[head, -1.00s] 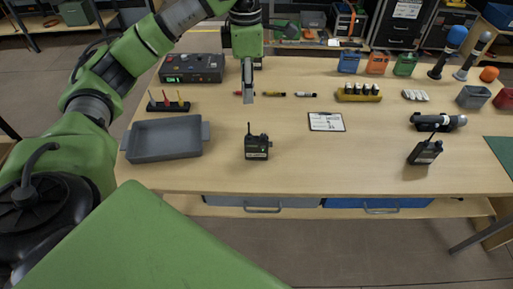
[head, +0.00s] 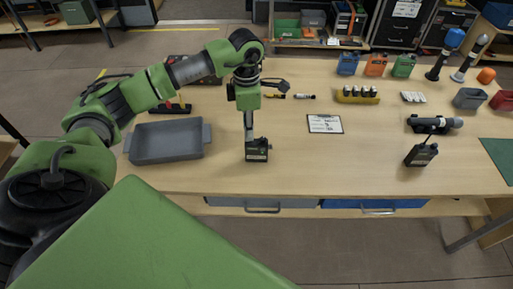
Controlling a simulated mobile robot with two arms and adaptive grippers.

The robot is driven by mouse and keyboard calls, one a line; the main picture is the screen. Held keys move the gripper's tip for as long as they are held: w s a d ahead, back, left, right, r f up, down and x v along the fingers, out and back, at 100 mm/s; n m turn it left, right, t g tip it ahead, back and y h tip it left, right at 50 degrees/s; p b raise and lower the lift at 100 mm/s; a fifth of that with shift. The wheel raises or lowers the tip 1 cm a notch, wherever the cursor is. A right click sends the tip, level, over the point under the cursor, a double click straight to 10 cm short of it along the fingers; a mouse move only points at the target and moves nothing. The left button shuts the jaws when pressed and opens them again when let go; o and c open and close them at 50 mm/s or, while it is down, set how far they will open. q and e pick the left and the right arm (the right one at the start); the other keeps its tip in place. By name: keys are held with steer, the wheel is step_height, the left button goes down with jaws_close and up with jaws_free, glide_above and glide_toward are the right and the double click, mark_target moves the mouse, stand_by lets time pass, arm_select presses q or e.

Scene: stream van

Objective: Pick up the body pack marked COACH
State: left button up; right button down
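A small black body pack (head: 258,151) stands on the wooden table in front of me, near the middle of its near half. Its label is too small to read. A second black body pack (head: 421,155) with an antenna stands at the right; its marking is also unreadable. My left gripper (head: 249,134) points down directly over the first pack, with its fingertips at the pack's top. The fingers show edge-on and cover the pack's antenna. I cannot tell whether they are apart, closed or touching it. My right gripper is out of view.
A grey tray (head: 167,158) lies left of the gripper. A clipboard (head: 325,124), a yellow battery holder (head: 357,98) and a dark flashlight-like cylinder (head: 435,124) lie to the right. Coloured boxes and microphones stand behind. The table front between the two packs is clear.

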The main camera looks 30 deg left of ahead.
arm_select(q)
jaws_close()
